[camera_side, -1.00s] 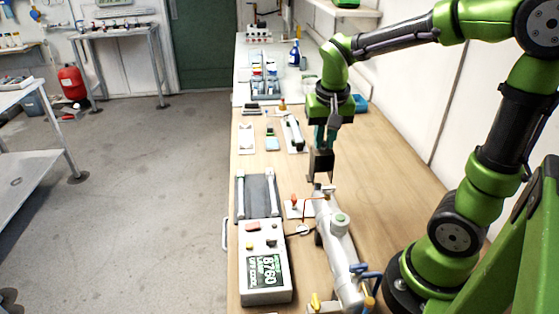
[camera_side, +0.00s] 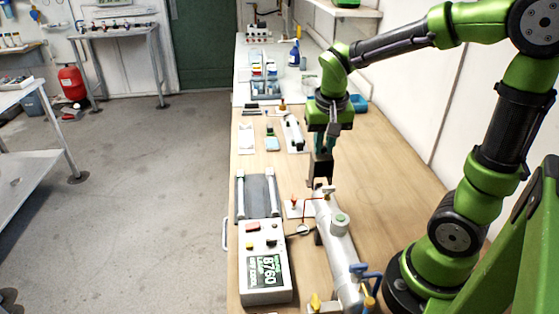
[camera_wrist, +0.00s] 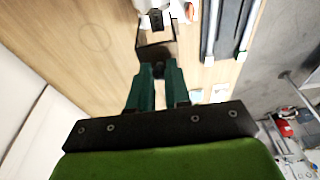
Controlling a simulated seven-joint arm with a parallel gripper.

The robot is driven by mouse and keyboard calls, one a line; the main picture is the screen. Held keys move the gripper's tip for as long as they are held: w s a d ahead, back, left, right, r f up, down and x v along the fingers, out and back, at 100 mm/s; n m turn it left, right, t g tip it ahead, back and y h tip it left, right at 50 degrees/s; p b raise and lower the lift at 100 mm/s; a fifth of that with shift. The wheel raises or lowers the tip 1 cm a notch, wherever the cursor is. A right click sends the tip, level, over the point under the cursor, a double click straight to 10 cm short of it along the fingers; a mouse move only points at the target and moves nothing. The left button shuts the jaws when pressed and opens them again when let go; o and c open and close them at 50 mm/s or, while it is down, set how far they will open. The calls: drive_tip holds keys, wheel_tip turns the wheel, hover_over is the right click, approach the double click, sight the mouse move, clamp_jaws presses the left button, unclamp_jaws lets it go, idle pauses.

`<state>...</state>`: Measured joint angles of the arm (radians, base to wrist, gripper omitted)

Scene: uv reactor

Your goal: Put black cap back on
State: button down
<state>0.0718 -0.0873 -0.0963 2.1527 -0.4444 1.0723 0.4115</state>
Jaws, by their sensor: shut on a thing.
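My gripper (camera_side: 321,150) points down over the bench and is shut on the black cap (camera_side: 321,170), a dark, box-shaped piece. In the wrist view, the green fingers of my gripper (camera_wrist: 157,70) reach to the near edge of the black cap (camera_wrist: 155,52). The silver reactor tube (camera_side: 341,240) lies along the bench, with its far end close below the cap in the side view. Part of the tube (camera_wrist: 153,5) shows beyond the cap in the wrist view. I cannot tell whether the cap touches it.
A control box with a green display (camera_side: 266,272) stands left of the tube, with a dark tray holding white lamp tubes (camera_side: 256,195) behind it. A red-tipped part on a white plate (camera_side: 294,207) is beside the tube's far end. The right bench surface (camera_side: 385,180) is clear.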

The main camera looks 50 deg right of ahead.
drive_tip(key=shift+f, duration=3.95)
drive_tip(key=c, duration=1)
unclamp_jaws()
wheel_tip(320, 180, up, 17)
drive_tip(key=s+a, duration=0.2)
drive_tip(key=shift+s+a+f, duration=0.15)
drive_tip(key=shift+s+f, duration=0.05)
drive_tip(key=shift+w, duration=0.1)
drive_tip(key=s+a+f+n+t+y, duration=0.2)
drive_tip(key=s+a+n+t, duration=0.3)
drive_tip(key=a, duration=0.3)
drive_tip(key=shift+s+a+t+y, duration=0.15)
drive_tip(key=shift+a+t+y, duration=0.2)
drive_tip(key=shift+y, duration=0.45)
